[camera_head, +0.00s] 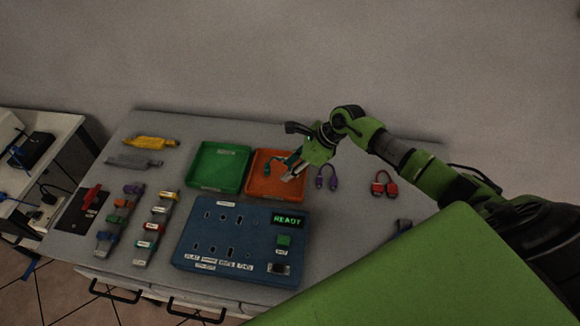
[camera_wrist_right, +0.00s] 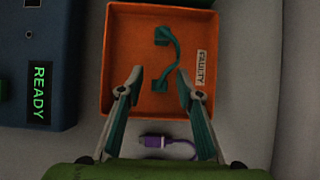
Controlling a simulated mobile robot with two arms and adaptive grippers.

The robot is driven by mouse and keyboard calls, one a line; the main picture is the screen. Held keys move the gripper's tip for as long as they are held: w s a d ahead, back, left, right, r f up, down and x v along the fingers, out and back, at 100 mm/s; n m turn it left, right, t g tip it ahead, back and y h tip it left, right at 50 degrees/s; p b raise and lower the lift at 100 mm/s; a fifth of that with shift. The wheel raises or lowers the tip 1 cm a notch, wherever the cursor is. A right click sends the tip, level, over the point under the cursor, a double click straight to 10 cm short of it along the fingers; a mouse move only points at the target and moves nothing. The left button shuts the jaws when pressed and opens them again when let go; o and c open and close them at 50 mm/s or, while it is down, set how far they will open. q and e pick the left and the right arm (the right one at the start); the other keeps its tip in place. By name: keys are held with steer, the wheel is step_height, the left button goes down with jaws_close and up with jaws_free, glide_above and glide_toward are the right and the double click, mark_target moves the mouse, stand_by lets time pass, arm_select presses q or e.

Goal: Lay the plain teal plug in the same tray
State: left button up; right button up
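The teal plug lead (camera_head: 275,162) lies in the orange tray (camera_head: 250,185). In the right wrist view the teal lead (camera_wrist_right: 171,52) rests curved on the floor of the tray (camera_wrist_right: 120,40), which carries a FAULTY label. My right gripper (camera_head: 290,171) is over the right part of the tray. My left gripper is not in view.
A green tray (camera_head: 218,147) stands left of the orange one. A blue socket box (camera_head: 215,228) reading READY is in front. A purple lead (camera_head: 326,178) and a red lead (camera_head: 383,184) lie to the right. Several coloured plugs sit on grey strips (camera_head: 150,238) at left.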

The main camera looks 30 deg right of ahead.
steer(key=v, duration=1.2)
